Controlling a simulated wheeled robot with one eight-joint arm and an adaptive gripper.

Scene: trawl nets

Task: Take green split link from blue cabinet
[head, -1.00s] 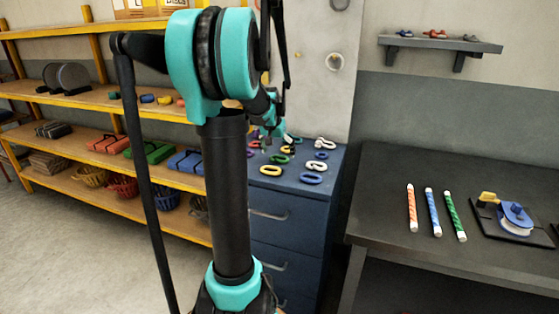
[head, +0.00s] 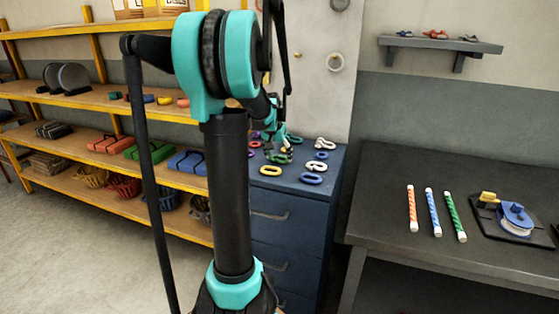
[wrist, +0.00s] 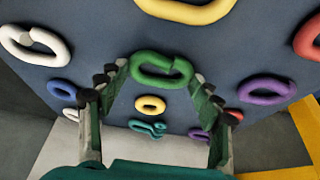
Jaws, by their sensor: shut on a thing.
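The green split link (wrist: 162,68) is between my gripper's fingertips (wrist: 160,75) in the wrist view, with a gap in its loop visible. My gripper is shut on it, a fingertip on each side. In the head view the green link (head: 280,158) is partly covered by my gripper (head: 276,150), low over the top of the blue cabinet (head: 285,215). I cannot tell whether the link still touches the top.
Around it lie a yellow link (wrist: 190,8), a white split link (wrist: 35,45), a purple link (wrist: 266,90), a blue ring (wrist: 62,90), a small yellow ring (wrist: 150,104) and a teal piece (wrist: 148,127). A dark table (head: 400,200) stands right, yellow shelves (head: 90,100) left.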

